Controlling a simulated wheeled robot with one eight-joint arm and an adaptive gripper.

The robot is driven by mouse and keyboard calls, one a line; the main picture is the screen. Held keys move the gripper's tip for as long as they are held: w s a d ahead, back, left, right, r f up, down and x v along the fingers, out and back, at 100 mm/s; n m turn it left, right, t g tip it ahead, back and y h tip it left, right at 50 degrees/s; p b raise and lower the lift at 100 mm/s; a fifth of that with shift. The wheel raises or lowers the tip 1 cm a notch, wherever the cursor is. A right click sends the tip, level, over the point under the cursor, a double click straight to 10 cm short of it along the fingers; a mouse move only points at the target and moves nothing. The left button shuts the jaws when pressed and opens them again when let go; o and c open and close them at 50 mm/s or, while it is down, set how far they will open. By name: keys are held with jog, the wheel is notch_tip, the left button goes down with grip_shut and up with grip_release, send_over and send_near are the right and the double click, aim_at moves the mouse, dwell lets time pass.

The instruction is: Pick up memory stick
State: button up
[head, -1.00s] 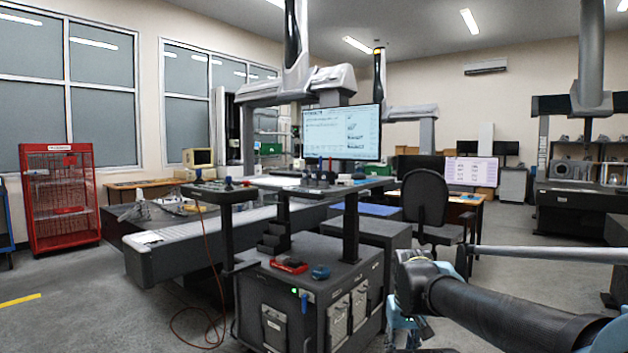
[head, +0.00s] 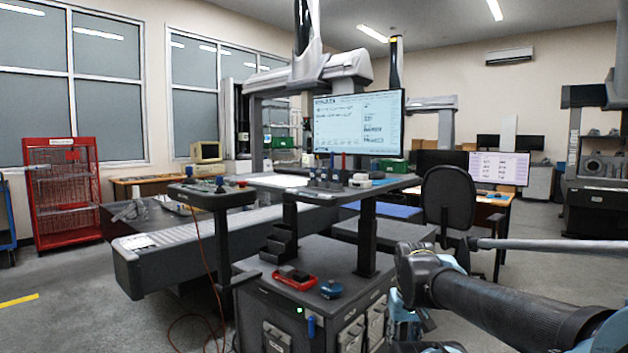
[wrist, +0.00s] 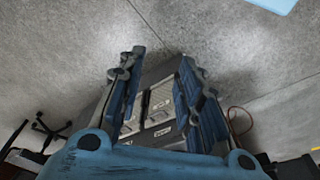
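I cannot make out a memory stick for certain in either view. Small items lie on the dark cabinet (head: 352,291) in the head view: a red item (head: 295,278) with a dark part, and a blue rounded item (head: 331,289) to its right. A small blue piece (head: 311,327) shows at the cabinet's front. My gripper (wrist: 160,57) is open and empty in the wrist view, its two blue fingers apart. Between and beyond them the grey cabinet front (wrist: 160,105) shows, with a gap I cannot judge. In the head view my arm reaches in from the lower right.
A monitor (head: 358,125) stands behind a raised shelf (head: 385,187) holding several small items. A black chair (head: 448,207) stands right of the cabinet. A cable (head: 205,262) hangs to the floor. A red cage (head: 62,195) stands at far left. Floor at left front is clear.

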jog(key=w+a+r+n+y, duration=0.1)
jog(key=w+a+r+n, duration=0.2)
jog(key=w+a+r, duration=0.8)
jog(key=w+a+r+n+y, duration=0.15)
jog(key=w+r+n, duration=0.25)
jog(key=w+r, duration=1.5)
jog(key=w+a+r+n+y, duration=0.1)
jog(key=w+a+r+n, duration=0.4)
jog(key=r, duration=2)
jog(key=m, duration=0.2)
send_over(313, 170)
jog(key=s+d, duration=0.1)
jog(key=d, duration=0.1)
notch_tip(313, 170, down, 10)
jog(key=f, duration=0.1)
jog(key=shift+t, duration=0.3)
jog(key=shift+x, duration=2.95)
jog(key=shift+w+a+r, duration=0.1)
jog(key=shift+w, duration=0.05)
grip_shut()
